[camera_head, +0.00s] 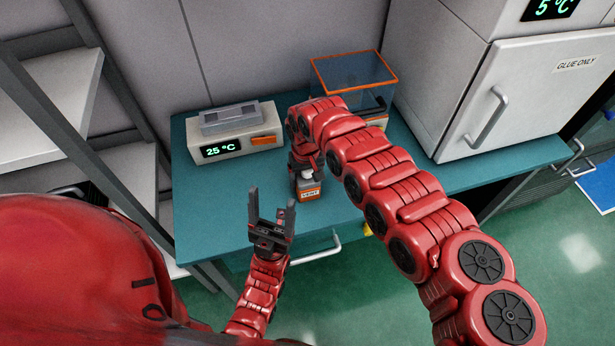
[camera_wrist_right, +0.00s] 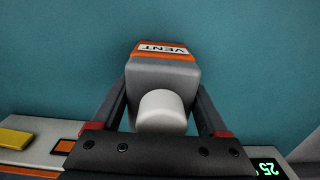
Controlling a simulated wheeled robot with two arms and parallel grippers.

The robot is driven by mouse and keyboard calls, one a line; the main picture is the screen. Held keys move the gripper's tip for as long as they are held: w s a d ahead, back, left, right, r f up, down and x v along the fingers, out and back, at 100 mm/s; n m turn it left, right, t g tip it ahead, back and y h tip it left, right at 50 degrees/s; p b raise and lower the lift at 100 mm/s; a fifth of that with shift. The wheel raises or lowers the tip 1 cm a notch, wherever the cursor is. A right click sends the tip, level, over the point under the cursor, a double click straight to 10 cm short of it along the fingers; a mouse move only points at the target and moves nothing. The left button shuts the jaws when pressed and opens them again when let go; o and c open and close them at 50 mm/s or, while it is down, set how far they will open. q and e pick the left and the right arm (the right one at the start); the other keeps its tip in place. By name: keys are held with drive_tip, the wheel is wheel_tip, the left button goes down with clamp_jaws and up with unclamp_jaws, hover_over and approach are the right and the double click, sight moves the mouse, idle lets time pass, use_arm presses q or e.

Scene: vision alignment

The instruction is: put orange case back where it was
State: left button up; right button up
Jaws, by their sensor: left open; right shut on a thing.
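The orange case (camera_head: 309,189) is a small grey block with an orange band marked "VENT" and a white cap. It appears over the front middle part of the teal table (camera_head: 350,195); I cannot tell if it touches the top. My right gripper (camera_head: 304,160) is shut on it. In the right wrist view the case (camera_wrist_right: 163,75) sits between the two fingers of the gripper (camera_wrist_right: 160,108). My left gripper (camera_head: 271,203) is open and empty, in front of the table edge, to the left of the case.
A white device (camera_head: 235,147) showing 25 °C stands at the table's back left. A clear box with an orange rim (camera_head: 350,80) stands behind my right arm. A white "GLUE ONLY" cabinet (camera_head: 530,90) is at right. The left front tabletop is clear.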

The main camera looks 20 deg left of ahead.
drive_tip(key=shift+s+r, duration=0.1)
drive_tip(key=shift+s, duration=0.05)
drive_tip(key=shift+s+f+b, duration=0.15)
drive_tip(key=shift+f+b, duration=0.05)
drive_tip(key=shift+b, duration=0.1)
drive_tip(key=o, duration=1.6)
drive_tip(key=shift+c, duration=0.2)
